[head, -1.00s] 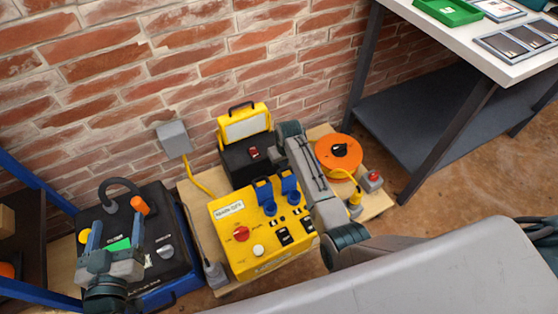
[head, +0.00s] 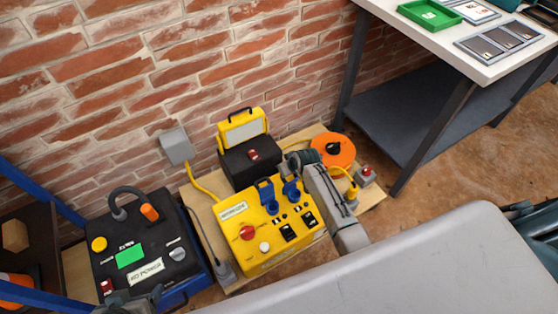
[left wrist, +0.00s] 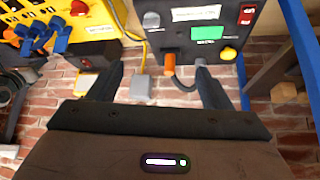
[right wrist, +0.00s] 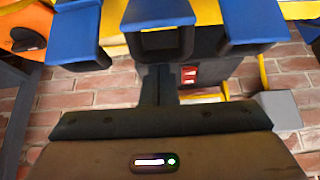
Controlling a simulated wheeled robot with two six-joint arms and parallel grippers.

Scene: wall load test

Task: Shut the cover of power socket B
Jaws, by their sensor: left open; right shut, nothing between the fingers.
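The yellow power box (head: 262,250) stands on a low wooden board, with blue socket covers on its top. In the head view two covers, left (head: 266,192) and right (head: 291,190), stand raised. The right wrist view shows three blue covers: left (right wrist: 75,32), middle (right wrist: 158,12) and right (right wrist: 252,18). I cannot read which is B. My right gripper (right wrist: 158,78) is shut and empty, close by the middle cover; contact is unclear. My left gripper (left wrist: 158,82) is open and empty, by the black panel box.
The black panel box (head: 180,262) stands at left. A black case with yellow lid (head: 245,130) stands behind the power box, and an orange reel (head: 340,150) to its right. A grey wall box (head: 177,146) feeds a yellow cable. A white table (head: 490,60) stands at right.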

